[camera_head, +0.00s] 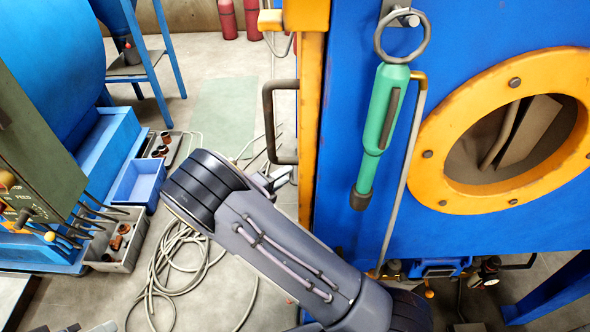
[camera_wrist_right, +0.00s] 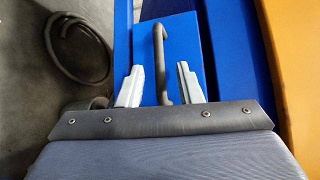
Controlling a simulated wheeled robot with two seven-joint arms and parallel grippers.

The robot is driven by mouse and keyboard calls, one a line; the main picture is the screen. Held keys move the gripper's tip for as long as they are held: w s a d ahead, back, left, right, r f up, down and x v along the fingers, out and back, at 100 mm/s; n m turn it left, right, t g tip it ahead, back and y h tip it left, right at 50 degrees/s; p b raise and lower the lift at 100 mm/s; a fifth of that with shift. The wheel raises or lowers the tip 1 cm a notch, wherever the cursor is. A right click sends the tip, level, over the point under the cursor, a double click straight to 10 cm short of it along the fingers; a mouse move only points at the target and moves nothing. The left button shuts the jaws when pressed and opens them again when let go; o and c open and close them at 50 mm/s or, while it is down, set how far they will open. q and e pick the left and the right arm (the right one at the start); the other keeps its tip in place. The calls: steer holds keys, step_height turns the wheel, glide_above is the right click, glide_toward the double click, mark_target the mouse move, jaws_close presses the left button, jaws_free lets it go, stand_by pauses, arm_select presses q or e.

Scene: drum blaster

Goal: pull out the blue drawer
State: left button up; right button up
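The blue drawer's front appears to be the blue panel (camera_wrist_right: 203,42) in the right wrist view. A dark grey bar handle (camera_wrist_right: 159,48) stands out from it. My right gripper (camera_wrist_right: 161,82) is open, with one silver finger on each side of the handle; gaps show between fingers and bar. In the head view, my right gripper (camera_head: 277,178) is small and partly hidden behind my wrist, near the lower end of a dark handle (camera_head: 268,118) beside the yellow post. The drawer front cannot be made out there. My left gripper is out of view.
The blue machine (camera_head: 345,30) with a yellow round window ring (camera_head: 428,155) stands right. A green tool (camera_head: 380,120) hangs on it. Coiled cable (camera_head: 165,265), a blue bin (camera_head: 137,183) and a grey bin (camera_head: 125,262) lie left. Some floor behind is clear.

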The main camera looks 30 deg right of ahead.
steer(key=shift+x, duration=2)
steer(key=shift+s, duration=0.1)
jaws_close()
